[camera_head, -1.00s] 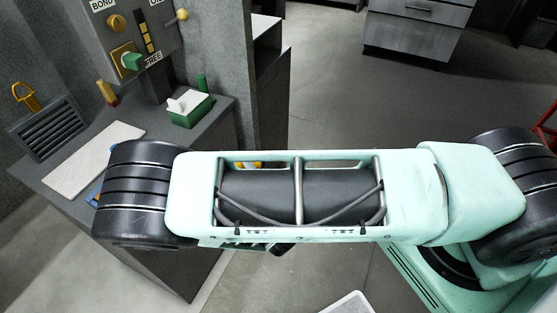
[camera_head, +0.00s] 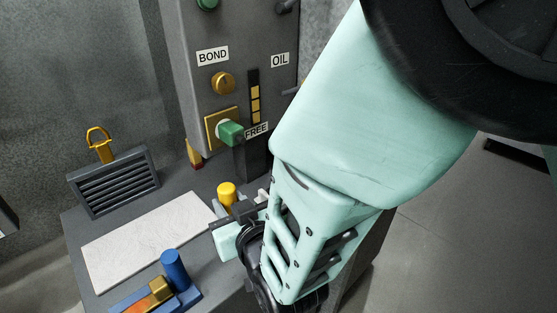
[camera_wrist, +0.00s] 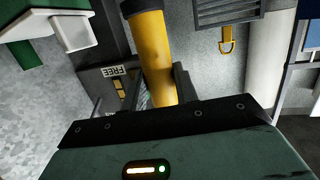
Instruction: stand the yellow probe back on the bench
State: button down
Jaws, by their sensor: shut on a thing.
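The yellow probe (camera_head: 227,193) is a short cylinder standing out of my gripper (camera_head: 232,216) in the head view. My gripper is shut on it, over the bench (camera_head: 177,181), in front of the control panel. In the wrist view the yellow probe (camera_wrist: 152,55) runs down between the fingers (camera_wrist: 162,92). The probe's lower part is hidden by my gripper in the head view. I cannot tell whether it touches the bench.
A white pad (camera_head: 145,240) lies left of my gripper. A blue fixture (camera_head: 175,270) stands at the front. A slatted box (camera_head: 113,182) with a yellow ring stands behind the pad. The control panel (camera_head: 235,100) rises behind, with a green knob (camera_head: 230,131).

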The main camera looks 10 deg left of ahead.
dwell(0.4)
notch_tip(320, 180, down, 7)
jog(key=b, duration=0.6)
jog(key=shift+r, duration=0.15)
jog(key=shift+f+b, duration=0.65)
jog(key=shift+b, duration=0.2)
jog(key=c, duration=1)
grip_release()
